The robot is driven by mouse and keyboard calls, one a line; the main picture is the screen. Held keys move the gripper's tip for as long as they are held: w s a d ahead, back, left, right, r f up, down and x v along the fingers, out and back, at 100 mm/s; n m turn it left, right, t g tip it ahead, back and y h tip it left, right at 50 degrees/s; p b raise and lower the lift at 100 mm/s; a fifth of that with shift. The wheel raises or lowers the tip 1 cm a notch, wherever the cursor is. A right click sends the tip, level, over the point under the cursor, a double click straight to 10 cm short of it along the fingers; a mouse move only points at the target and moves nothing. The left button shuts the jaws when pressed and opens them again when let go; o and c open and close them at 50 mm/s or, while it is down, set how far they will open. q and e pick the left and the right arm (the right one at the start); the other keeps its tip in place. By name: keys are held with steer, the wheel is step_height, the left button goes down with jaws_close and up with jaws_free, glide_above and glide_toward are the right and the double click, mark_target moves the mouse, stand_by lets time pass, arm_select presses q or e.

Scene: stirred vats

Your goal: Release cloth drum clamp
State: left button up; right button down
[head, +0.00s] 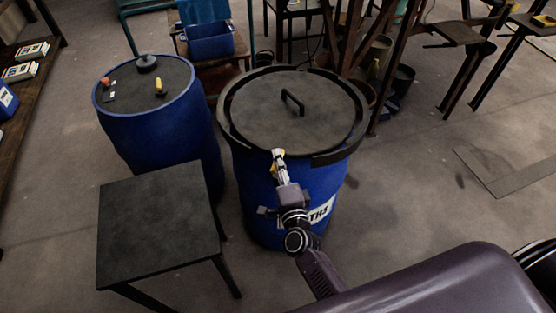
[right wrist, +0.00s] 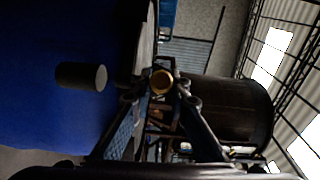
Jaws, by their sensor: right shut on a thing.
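The cloth drum (head: 254,195) is blue, with a white label (head: 322,209) partly hidden by my arm. Its dark lid (head: 265,100) lies on top with a bar handle (head: 292,102). A dark clamp ring (head: 229,125) runs around the rim. My right gripper (head: 279,158) is at the ring's front edge. In the right wrist view its fingers (right wrist: 160,90) close around a round brass-coloured end (right wrist: 162,81), which looks like the clamp's lever. The blue drum wall (right wrist: 60,110) fills the left there. My left gripper is not in view.
A second blue drum (head: 160,135) stands at the left, with small items on its top. A dark small table (head: 155,225) stands in front of it. A blue bin (head: 210,42) is behind. Metal frames stand at the back right. Floor to the right is mostly clear.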

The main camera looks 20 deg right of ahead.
steer(key=shift+n+y+b, duration=0.5)
steer(key=shift+n+y, duration=0.2)
steer(key=shift+y, duration=0.6)
steer(key=c, duration=1.8)
jaws_free()
steer(key=shift+c, duration=0.2)
steer(key=shift+s, duration=0.1)
steer(key=s, duration=1.2)
steer(key=shift+d+r, duration=0.2)
steer(key=shift+d, duration=0.1)
steer(key=shift+w, duration=0.1)
